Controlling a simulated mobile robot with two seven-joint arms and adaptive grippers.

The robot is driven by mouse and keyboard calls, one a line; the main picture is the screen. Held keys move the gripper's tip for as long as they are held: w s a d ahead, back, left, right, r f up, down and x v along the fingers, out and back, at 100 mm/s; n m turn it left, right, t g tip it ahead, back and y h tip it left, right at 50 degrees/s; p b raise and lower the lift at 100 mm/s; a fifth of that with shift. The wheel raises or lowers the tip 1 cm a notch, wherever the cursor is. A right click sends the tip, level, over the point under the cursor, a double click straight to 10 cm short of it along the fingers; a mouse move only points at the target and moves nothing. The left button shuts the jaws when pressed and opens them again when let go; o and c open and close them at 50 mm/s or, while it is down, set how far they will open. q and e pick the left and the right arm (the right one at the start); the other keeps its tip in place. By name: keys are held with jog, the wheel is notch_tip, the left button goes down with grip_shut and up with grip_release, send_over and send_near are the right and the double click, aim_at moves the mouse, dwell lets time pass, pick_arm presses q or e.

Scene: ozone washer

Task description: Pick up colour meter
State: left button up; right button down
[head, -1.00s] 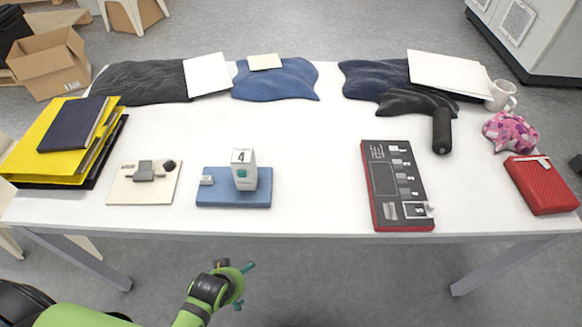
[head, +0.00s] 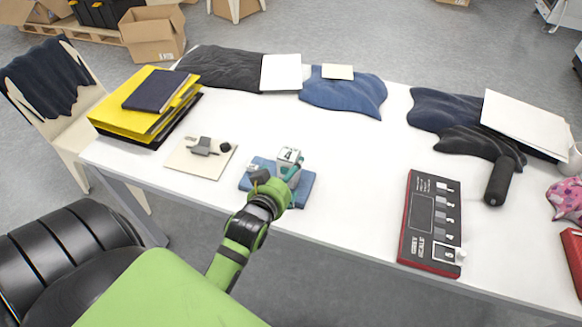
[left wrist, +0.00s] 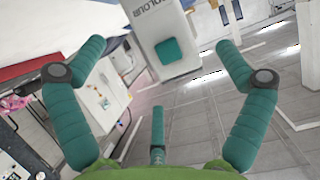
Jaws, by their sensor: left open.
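The colour meter (head: 289,158) is a small white block with a "4" on its top. It stands on a blue base (head: 303,188) near the front edge of the table. In the left wrist view the colour meter (left wrist: 160,35) shows "COLOUR" lettering and a teal square, ahead of the fingers. My left gripper (head: 284,180) is right at the meter on its near side, partly hiding it. In the left wrist view its teal fingers (left wrist: 158,60) are spread, with the meter beyond and between their tips. I cannot tell whether they touch it. My right gripper is out of view.
A cream board with a grey device (head: 203,150) lies left of the blue base. Yellow folders (head: 140,120) are stacked farther left. A red and black grey-scale panel (head: 432,225) lies to the right. The table's middle is clear.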

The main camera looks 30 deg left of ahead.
pick_arm(q)
jog(key=shift+p+x, duration=0.45)
jog(key=shift+x, duration=2.7)
jog(key=shift+s+f, duration=0.15)
jog(key=c, duration=1.5)
jog(key=shift+c, duration=0.9)
